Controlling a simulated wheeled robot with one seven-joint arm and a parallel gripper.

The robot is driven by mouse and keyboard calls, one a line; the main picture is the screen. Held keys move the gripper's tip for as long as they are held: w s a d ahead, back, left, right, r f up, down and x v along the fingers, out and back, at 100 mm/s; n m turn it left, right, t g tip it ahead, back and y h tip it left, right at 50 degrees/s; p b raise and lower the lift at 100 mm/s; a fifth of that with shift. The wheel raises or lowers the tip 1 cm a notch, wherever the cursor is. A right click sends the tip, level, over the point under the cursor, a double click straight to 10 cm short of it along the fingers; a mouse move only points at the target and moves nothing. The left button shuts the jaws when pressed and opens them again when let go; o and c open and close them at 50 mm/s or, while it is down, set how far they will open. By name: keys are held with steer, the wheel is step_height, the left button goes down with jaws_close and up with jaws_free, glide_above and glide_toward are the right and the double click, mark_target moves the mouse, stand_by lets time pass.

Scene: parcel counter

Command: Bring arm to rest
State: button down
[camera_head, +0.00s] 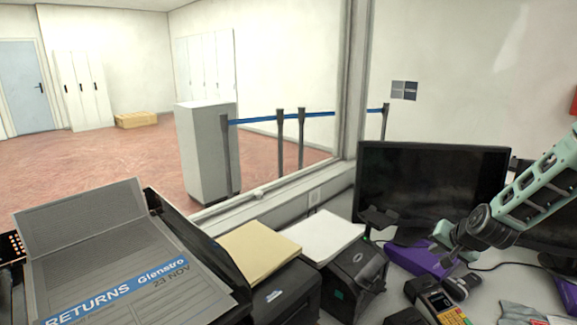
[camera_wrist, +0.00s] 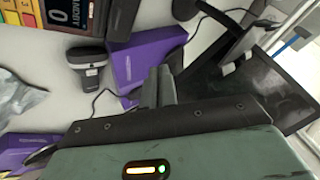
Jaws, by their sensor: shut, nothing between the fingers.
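My arm (camera_head: 537,190) reaches in from the right edge in the head view, pale green with dark joints. My gripper (camera_head: 447,252) hangs above the counter, in front of the black monitor (camera_head: 430,180). In the wrist view my gripper's fingers (camera_wrist: 158,85) are together with nothing between them. Beyond the fingertips lies a purple box (camera_wrist: 148,55), with a dark handheld scanner (camera_wrist: 88,58) beside it. I cannot tell the exact height of the fingers above the counter.
A card terminal (camera_head: 440,303) and a purple box (camera_head: 418,258) lie close below my gripper. A black printer (camera_head: 355,275) stands left of them. A window frame (camera_head: 353,80) stands behind.

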steer(key=s+a+r+n+g+y, duration=0.1)
steer(key=s+a+r+n+g, duration=0.15)
steer(key=s+a, duration=0.45)
steer(key=s+a+r+n+g+y, duration=0.1)
steer(key=s+a+r+n, duration=0.25)
steer(key=a, duration=0.65)
steer(key=s+a+r+n+g, duration=0.1)
steer(key=s+a+r+n, duration=0.25)
steer(key=a, duration=0.55)
steer(key=s+a+r+n+g, duration=0.1)
steer(key=s+a+r+n, duration=0.1)
steer(key=s, duration=0.9)
steer(key=s+a+r+n+g+h, duration=0.1)
steer(key=s+a+r+n+g, duration=0.1)
steer(key=s, duration=1)
steer(key=shift+a+r+n+h, duration=0.3)
steer(key=shift+a+n, duration=0.25)
steer(key=shift+n, duration=0.5)
steer(key=shift+f+g, duration=0.1)
steer(key=shift+g, duration=0.15)
